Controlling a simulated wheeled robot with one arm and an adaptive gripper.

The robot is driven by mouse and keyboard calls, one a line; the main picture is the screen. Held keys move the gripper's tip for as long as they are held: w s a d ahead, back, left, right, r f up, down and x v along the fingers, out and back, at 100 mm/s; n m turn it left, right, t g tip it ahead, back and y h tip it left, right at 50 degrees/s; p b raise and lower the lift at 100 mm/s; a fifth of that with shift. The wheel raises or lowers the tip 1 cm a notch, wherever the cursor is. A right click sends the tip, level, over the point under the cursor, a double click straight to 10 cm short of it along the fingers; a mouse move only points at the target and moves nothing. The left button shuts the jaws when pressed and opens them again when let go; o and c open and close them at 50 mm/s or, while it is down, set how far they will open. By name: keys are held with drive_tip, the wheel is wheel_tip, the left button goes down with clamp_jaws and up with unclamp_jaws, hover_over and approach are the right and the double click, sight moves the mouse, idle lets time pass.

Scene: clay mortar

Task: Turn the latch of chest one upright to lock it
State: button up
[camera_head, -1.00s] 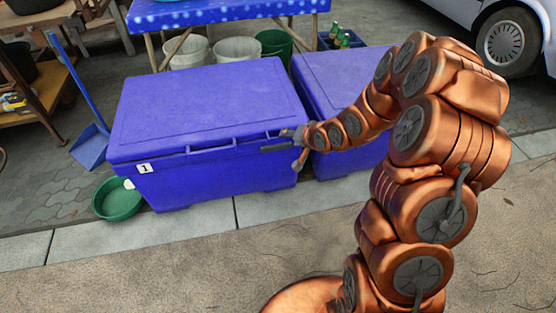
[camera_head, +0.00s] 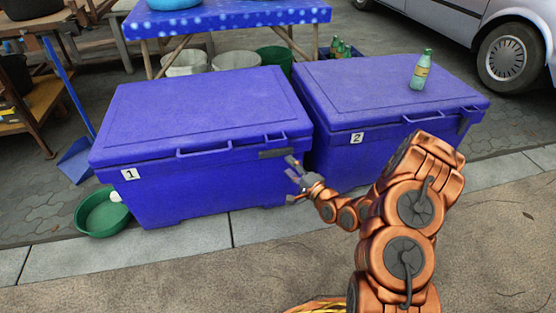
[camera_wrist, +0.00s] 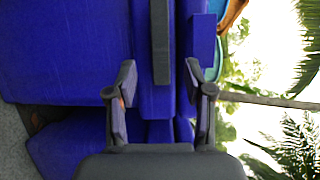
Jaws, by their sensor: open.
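Chest one (camera_head: 200,119) is a blue cooler-like box with a closed lid and a "1" label (camera_head: 130,175) on its front. Its dark grey latch (camera_head: 273,154) lies level near the right end of the front, just under the lid. In the wrist view the latch (camera_wrist: 162,45) runs along the picture, which is turned so that the sky is on the right. My gripper (camera_head: 293,181) is open and empty, in front of the chest's right front corner. In the wrist view my gripper's fingers (camera_wrist: 163,98) are spread, with the latch ahead between their lines.
Chest two (camera_head: 380,95), labelled "2", stands close on the right with a green bottle (camera_head: 420,70) on its lid. Its dark latch (camera_head: 463,124) looks upright. A green basin (camera_head: 103,213) sits by chest one's left front. Open pavement (camera_head: 200,270) lies in front.

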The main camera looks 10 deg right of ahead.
sight(277, 154)
drive_tip(key=shift+b+x, duration=1.3)
drive_tip(key=shift+x, duration=2.5)
drive_tip(key=shift+c, duration=0.4)
clamp_jaws()
